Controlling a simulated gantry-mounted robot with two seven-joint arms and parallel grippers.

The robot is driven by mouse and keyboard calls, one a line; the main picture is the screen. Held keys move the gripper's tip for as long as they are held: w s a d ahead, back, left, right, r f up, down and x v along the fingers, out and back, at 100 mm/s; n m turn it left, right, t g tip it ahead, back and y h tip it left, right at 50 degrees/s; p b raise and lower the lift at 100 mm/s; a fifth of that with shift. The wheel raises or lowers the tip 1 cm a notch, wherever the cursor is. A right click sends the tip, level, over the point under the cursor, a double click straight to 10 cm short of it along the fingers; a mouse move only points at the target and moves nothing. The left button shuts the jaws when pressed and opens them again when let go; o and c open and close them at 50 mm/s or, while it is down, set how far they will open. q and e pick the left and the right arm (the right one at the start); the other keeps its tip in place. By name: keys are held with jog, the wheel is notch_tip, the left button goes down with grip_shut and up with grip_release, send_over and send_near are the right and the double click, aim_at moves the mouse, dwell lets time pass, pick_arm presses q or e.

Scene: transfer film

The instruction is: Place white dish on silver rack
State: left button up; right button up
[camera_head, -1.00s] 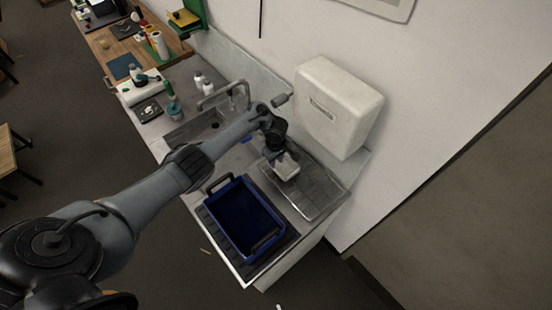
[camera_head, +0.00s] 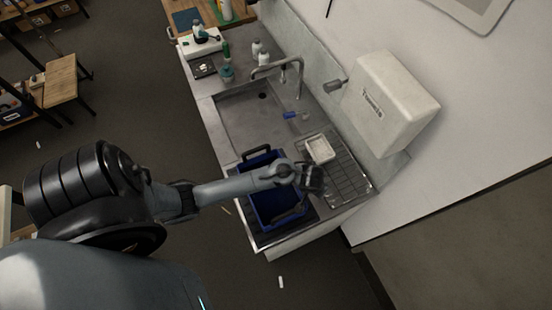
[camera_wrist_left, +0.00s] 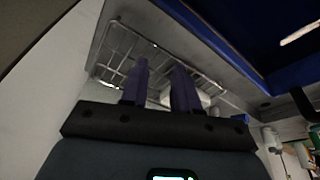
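The white dish (camera_head: 320,149) is a small rectangular tray, open side up, at the sink-side end of the silver wire rack (camera_head: 352,183). It appears to rest on the rack. My left gripper (camera_head: 316,186) is in front of the dish and apart from it, near the edge between the rack and the blue bin. In the left wrist view its two purple fingers (camera_wrist_left: 161,82) are apart with nothing between them. The rack (camera_wrist_left: 122,46) shows beyond them, and a pale shape, probably the dish, is partly hidden behind them. My right gripper is not in view.
A blue bin (camera_head: 263,160) stands left of the rack, partly under my left arm. The sink (camera_head: 243,115) and faucet (camera_head: 297,75) lie behind. A white wall dispenser (camera_head: 392,103) juts out above the rack. A small blue item (camera_head: 291,115) lies by the sink.

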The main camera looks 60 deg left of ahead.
pick_arm(q)
jog(key=s+d+r+m+h, duration=0.1)
jog(key=s+r+m, duration=0.4)
jog(key=s+r, duration=0.9)
jog(key=shift+s+m, duration=0.4)
jog(key=shift+s, duration=0.85)
jog(key=shift+d, duration=0.15)
jog(key=shift+c, duration=0.3)
